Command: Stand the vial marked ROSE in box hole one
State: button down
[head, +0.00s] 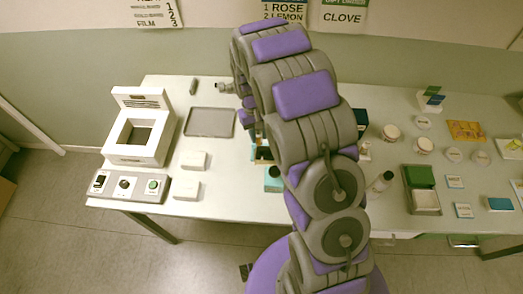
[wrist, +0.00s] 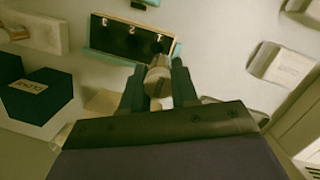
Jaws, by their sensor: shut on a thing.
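In the wrist view my gripper (wrist: 157,72) is shut on a small pale vial (wrist: 158,77), with one dark finger on each side. No marking on the vial can be read. Its end lies close to the near edge of a dark box (wrist: 118,41) with a teal rim; I cannot tell whether they touch. In the head view my arm covers the gripper and the vial, and part of the box (head: 262,154) shows beside the arm.
A dark blue hexagonal block (wrist: 38,96) with a label stands left of the gripper in the wrist view. In the head view a white press-like frame (head: 140,128), a grey tray (head: 209,122) and white blocks (head: 193,160) stand left; jars and a green box (head: 420,177) stand right.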

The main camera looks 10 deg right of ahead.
send_over(258, 154)
jog(key=f, duration=0.4)
jog(key=shift+w+a+f, duration=0.3)
jog(key=shift+f, duration=0.05)
jog(key=d+f, duration=0.2)
jog(key=d, duration=0.1)
jog(key=d+f+b, duration=0.1)
jog(key=shift+s+d+f, duration=0.15)
jog(key=shift+d+f, duration=0.1)
jog(key=shift+d, duration=0.15)
jog(key=a, duration=0.3)
jog(key=shift+a+f, duration=0.1)
jog(key=shift+f, duration=0.25)
jog(key=c, duration=1.2)
grip_release()
jog(key=shift+a, duration=0.5)
jog(key=shift+c, duration=0.2)
jog(key=shift+o, duration=0.8)
jog(key=shift+a, duration=0.1)
jog(key=shift+o, duration=0.7)
jog(key=shift+d, duration=0.2)
jog(key=shift+o, duration=0.4)
jog(key=shift+d, duration=1.3)
jog(key=shift+a, duration=0.8)
jog(key=shift+d, duration=0.25)
